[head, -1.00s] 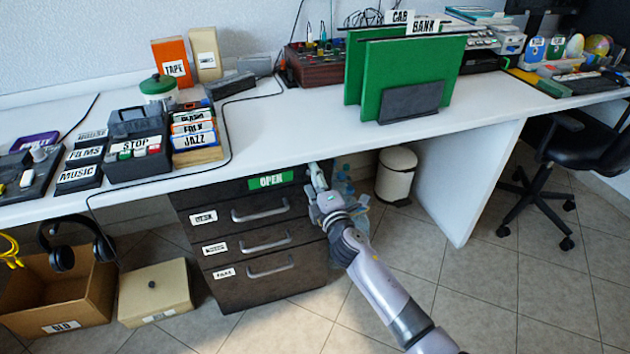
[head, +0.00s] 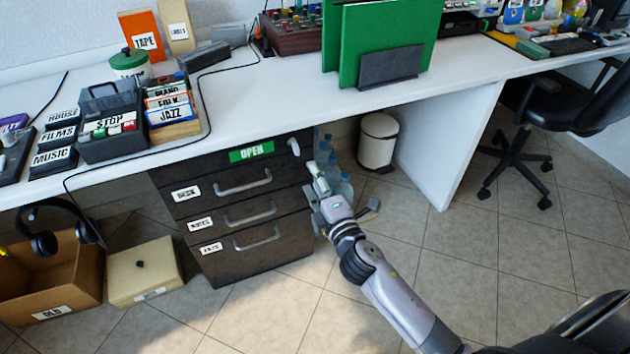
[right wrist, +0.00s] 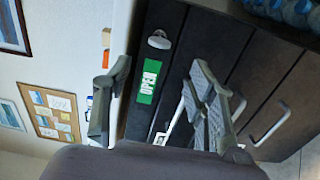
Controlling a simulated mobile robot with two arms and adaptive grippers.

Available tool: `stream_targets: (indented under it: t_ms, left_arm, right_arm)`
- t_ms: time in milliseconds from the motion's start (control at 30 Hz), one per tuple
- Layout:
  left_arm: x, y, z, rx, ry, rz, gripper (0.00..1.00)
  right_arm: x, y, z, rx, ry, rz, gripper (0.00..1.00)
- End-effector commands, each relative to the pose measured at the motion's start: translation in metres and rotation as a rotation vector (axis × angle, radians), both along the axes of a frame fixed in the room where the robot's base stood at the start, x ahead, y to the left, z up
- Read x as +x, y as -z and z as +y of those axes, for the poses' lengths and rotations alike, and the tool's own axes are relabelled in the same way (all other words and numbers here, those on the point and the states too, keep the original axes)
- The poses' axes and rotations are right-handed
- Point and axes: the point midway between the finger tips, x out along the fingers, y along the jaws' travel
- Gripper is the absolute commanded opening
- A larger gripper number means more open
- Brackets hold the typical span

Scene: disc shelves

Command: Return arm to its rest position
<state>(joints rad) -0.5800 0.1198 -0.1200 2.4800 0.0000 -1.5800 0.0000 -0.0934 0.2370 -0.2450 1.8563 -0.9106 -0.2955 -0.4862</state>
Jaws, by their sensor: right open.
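My right arm reaches up from the lower right in the head view. Its gripper (head: 318,185) is open and empty beside the right edge of the dark drawer unit (head: 290,262). It is below and apart from a pale round knob (head: 294,146) by the green OPEN sign (head: 251,152). In the right wrist view, the two fingers of the right gripper (right wrist: 160,95) are spread wide with nothing between them. The knob (right wrist: 160,41) and the OPEN sign (right wrist: 148,82) show beyond them. My left gripper is not in view.
A white desk (head: 270,108) spans the scene above the drawers. Bottles (head: 340,178) and a white bin (head: 378,141) stand behind the gripper. An open carton (head: 60,285) and a lidded box (head: 143,272) are at left. Floor at centre right is clear; a black chair (head: 525,150) stands beyond.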

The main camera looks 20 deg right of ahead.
Motion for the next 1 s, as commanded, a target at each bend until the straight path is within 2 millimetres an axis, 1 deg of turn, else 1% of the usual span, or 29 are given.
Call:
stream_targets:
  t_ms: [467, 567, 667, 700, 767, 800, 867, 900, 967, 1000]
  left_arm:
    - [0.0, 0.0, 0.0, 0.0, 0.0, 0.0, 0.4]
    - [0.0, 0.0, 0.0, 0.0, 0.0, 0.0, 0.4]
    - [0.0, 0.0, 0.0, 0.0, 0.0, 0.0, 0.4]
    - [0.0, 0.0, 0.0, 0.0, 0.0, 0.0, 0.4]
    - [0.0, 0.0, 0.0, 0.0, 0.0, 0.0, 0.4]
    - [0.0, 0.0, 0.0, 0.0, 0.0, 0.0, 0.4]
    - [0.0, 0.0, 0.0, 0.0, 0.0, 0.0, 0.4]
    - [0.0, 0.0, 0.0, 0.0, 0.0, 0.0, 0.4]
    - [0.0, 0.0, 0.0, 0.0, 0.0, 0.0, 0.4]
    - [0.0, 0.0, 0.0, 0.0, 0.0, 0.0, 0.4]
  right_arm:
    - [-0.001, 0.0, 0.0, 0.005, 0.003, 0.002, 0.52]
    - [-0.008, 0.004, -0.007, 0.066, 0.04, 0.031, 0.52]
    - [-0.028, 0.018, -0.026, 0.232, 0.148, 0.117, 0.52]
    - [-0.042, 0.027, -0.034, 0.325, 0.208, 0.169, 0.52]
    - [-0.068, 0.045, -0.045, 0.482, 0.308, 0.267, 0.52]
    - [-0.088, 0.058, -0.05, 0.585, 0.376, 0.338, 0.52]
    - [-0.117, 0.074, -0.052, 0.714, 0.465, 0.438, 0.52]
    - [-0.134, 0.083, -0.051, 0.785, 0.514, 0.497, 0.52]
    - [-0.158, 0.093, -0.048, 0.87, 0.577, 0.577, 0.52]
    - [-0.173, 0.099, -0.045, 0.92, 0.615, 0.626, 0.52]
